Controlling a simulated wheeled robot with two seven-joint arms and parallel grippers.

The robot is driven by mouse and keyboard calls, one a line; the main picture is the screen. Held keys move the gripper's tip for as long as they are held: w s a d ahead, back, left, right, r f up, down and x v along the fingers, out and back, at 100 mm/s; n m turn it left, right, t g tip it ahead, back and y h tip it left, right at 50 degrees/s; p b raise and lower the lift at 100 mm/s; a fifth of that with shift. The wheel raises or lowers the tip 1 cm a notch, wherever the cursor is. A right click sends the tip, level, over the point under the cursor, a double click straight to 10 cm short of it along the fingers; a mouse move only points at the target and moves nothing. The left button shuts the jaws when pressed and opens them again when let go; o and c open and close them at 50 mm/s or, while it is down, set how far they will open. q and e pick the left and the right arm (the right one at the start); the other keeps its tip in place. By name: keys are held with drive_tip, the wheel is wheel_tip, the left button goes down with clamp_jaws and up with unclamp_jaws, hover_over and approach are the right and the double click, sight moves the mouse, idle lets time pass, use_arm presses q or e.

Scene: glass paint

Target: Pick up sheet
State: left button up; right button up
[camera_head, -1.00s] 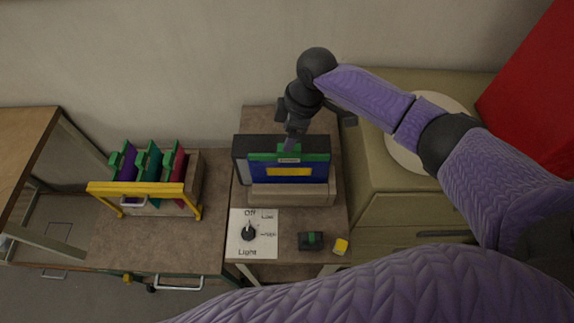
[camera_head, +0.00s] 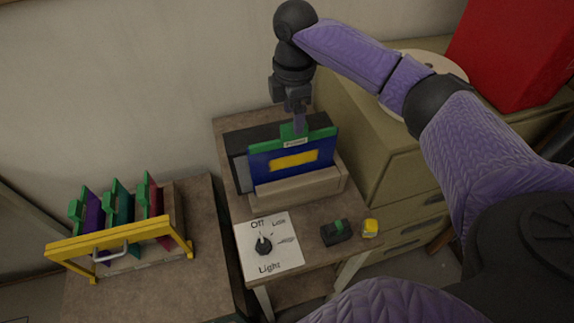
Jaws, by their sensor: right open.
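A blue sheet (camera_head: 262,169) with a yellow rectangle and a green top edge with a small label stands upright in a beige holder (camera_head: 300,187) on a small table. My right gripper (camera_head: 297,122) is open and points down at the green tab on the sheet's top edge. I cannot tell whether its fingers touch the tab. A purple, a teal and a red sheet (camera_head: 153,196) with green tabs stand in a rack with a yellow front bar (camera_head: 75,248) at the left. My left gripper is not in view.
A dark box (camera_head: 240,160) stands behind the blue sheet. A white panel with a knob (camera_head: 283,258), a small dark block with a green top (camera_head: 336,233) and a yellow block (camera_head: 370,228) are in front. Beige drawers (camera_head: 390,165) and a red box (camera_head: 515,50) stand right.

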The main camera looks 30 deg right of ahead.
hover_over(293, 159)
drive_tip(key=f, duration=0.6)
drive_tip(key=shift+w+d+b, duration=0.15)
drive_tip(key=shift+d+b, duration=0.05)
drive_tip(key=shift+b, duration=0.2)
drive_tip(key=shift+r, duration=0.1)
clamp_jaws()
